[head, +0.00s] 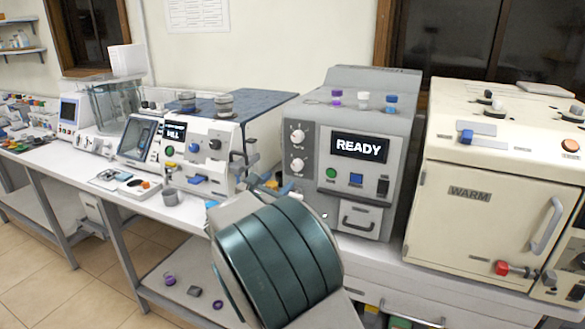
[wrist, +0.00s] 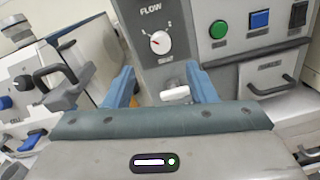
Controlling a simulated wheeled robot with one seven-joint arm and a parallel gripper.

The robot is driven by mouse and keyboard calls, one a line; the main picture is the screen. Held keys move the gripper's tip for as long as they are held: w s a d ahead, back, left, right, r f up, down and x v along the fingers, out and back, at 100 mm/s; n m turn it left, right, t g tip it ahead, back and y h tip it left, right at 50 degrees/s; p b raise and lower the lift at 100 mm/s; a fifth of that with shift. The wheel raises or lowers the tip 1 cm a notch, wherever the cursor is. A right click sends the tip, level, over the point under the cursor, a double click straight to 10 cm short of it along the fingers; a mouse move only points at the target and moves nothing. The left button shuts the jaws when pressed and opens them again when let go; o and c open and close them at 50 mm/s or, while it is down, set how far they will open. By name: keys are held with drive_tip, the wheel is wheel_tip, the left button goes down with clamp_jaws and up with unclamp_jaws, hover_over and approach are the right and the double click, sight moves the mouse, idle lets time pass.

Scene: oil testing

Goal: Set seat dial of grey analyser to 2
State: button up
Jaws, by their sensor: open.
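The grey analyser (head: 348,110) stands in the middle of the head view, its display reading READY. Two white dials, an upper dial (head: 297,136) and a lower dial (head: 297,165), show on its left panel. In the wrist view, the dial labelled FLOW (wrist: 160,42) is beyond the fingertips. Below it a white knob (wrist: 175,94) sits between the two blue fingers of my gripper (wrist: 160,82). The fingers are apart, one each side of the knob; contact is unclear.
Right of the dials are a green button (wrist: 218,29), a blue button (wrist: 259,19) and a drawer handle (wrist: 272,85). A white machine (head: 200,145) stands to the left and a cream WARM oven (head: 490,190) to the right, close by.

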sight(295, 167)
drive_tip(key=p+x, duration=0.1)
drive_tip(key=x, duration=0.8)
drive_tip(key=shift+w+d+p, duration=0.15)
drive_tip(key=shift+w+p, duration=0.05)
drive_tip(key=shift+p, duration=0.15)
drive_tip(key=c, duration=1)
